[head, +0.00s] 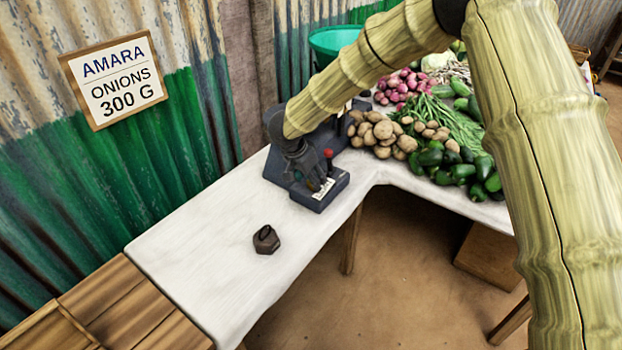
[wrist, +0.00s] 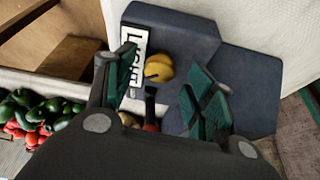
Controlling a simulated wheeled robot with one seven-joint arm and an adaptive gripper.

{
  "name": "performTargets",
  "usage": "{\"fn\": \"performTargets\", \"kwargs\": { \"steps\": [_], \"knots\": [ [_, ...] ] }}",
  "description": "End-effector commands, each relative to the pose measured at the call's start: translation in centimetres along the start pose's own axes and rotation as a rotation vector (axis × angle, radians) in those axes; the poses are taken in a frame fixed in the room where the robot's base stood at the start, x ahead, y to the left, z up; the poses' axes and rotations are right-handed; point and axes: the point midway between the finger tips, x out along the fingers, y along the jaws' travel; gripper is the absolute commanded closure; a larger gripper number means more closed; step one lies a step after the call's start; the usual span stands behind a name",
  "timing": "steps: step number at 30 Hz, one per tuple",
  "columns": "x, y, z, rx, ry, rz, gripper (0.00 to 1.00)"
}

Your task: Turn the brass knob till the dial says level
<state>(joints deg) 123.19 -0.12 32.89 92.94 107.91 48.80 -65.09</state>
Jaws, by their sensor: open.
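The dark blue-grey balance (head: 325,198) stands on the white table; its body (wrist: 235,75) fills much of the wrist view. The brass knob (wrist: 159,68) is round and yellow with a dark slot, on the balance beside the dial. The white dial plate (wrist: 136,50) carries dark letters that seem to read "LIGHT", partly covered by a finger; it shows small in the head view (head: 323,188). My gripper (wrist: 163,78) is open, its green-padded fingers on either side of the knob with gaps. In the head view my gripper (head: 310,180) hides the knob.
A red-tipped lever (head: 328,154) rises from the balance close to my gripper. A dark hexagonal weight (head: 266,240) sits on the white table (head: 215,260). Potatoes (head: 375,133) and green vegetables (head: 450,165) lie right of the balance. A sign (head: 113,80) reads "AMARA ONIONS 300 G".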

Motion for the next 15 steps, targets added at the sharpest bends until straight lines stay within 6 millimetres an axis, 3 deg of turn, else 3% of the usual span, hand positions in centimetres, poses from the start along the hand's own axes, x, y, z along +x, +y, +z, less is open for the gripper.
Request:
{"fn": "performTargets", "kwargs": {
  "steps": [14,15],
  "knots": [
    [1.25,0.01,-0.06,0.001,0.001,-0.001,0.46],
    [1.25,0.01,-0.06,0.001,0.001,-0.001,0.49]
  ]
}}
